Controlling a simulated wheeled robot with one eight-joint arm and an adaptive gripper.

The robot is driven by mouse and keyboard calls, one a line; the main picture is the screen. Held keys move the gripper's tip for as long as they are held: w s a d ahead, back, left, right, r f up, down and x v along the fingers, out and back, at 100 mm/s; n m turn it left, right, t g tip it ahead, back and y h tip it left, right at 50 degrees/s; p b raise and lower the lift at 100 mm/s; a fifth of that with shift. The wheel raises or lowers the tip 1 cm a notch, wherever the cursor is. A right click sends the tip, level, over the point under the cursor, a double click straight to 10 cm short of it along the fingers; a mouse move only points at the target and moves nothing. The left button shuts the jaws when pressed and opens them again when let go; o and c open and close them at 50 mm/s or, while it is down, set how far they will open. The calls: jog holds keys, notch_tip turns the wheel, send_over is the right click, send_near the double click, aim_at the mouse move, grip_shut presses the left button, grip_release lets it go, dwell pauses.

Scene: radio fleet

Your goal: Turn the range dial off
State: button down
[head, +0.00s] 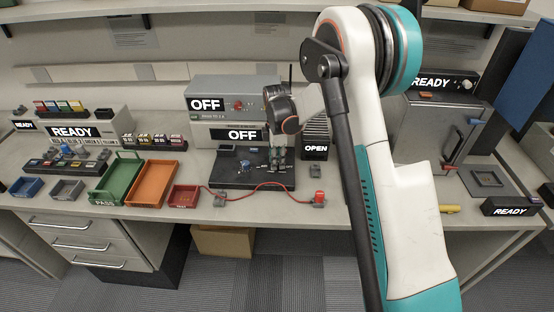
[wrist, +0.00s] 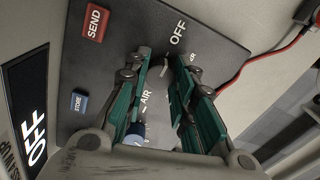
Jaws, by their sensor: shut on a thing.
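My gripper (wrist: 162,63) is shut on the dial, one finger on each side. The label OFF is printed just above the fingertips, and AIR is printed below, between the fingers. In the head view my gripper (head: 277,168) points down at the right part of the black panel (head: 228,183). The dial's exact pointing direction cannot be told.
A red SEND button (wrist: 95,22) and a blue STORE button (wrist: 79,102) are on the panel near my gripper. A red cable (head: 258,186) runs along the panel's front. Green (head: 102,196), orange (head: 137,197) and red (head: 172,204) trays stand to the left.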

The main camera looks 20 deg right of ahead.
dwell(0.3)
jog(key=c, duration=1.3)
grip_release()
jog(key=shift+d, duration=0.1)
notch_tip(320, 180, up, 12)
